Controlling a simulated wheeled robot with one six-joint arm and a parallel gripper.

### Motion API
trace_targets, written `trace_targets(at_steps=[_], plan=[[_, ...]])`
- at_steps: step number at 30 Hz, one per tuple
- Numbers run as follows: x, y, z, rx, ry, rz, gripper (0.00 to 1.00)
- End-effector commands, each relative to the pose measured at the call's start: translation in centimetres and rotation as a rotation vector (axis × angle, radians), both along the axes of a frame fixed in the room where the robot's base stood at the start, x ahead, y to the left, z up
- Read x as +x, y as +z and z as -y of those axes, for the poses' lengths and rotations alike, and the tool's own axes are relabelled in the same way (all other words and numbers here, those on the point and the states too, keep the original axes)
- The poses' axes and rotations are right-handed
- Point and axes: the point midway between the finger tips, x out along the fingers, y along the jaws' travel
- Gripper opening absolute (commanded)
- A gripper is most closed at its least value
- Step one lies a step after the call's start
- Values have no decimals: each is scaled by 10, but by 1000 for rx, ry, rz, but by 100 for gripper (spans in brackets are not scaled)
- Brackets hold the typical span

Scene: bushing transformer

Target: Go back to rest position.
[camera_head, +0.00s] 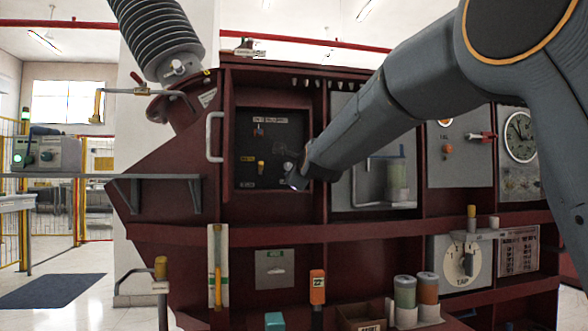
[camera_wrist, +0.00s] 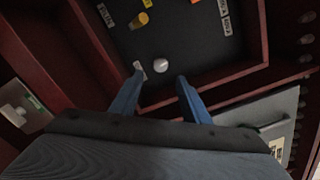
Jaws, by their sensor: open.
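My gripper (camera_head: 296,179) is in front of the dark recessed panel (camera_head: 265,135) of the red transformer cabinet, at the panel's lower right. In the wrist view my gripper (camera_wrist: 160,76) shows two blue fingers spread apart with nothing between them. A round white knob (camera_wrist: 160,65) on the dark panel lies just beyond the fingertips; I cannot tell how far. A yellow knob (camera_wrist: 139,20) sits further up on the same panel. My arm reaches in from the right and hides part of the cabinet.
A grey side shelf (camera_head: 165,178) juts out left. Open floor lies further left.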

Motion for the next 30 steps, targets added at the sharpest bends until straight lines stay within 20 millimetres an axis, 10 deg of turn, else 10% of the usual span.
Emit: trace_targets(at_steps=[17, 30], plan=[[-13, -23, 2, -110, 14, -42, 42], [-193, -237, 46, -1088, 446, -360, 42]])
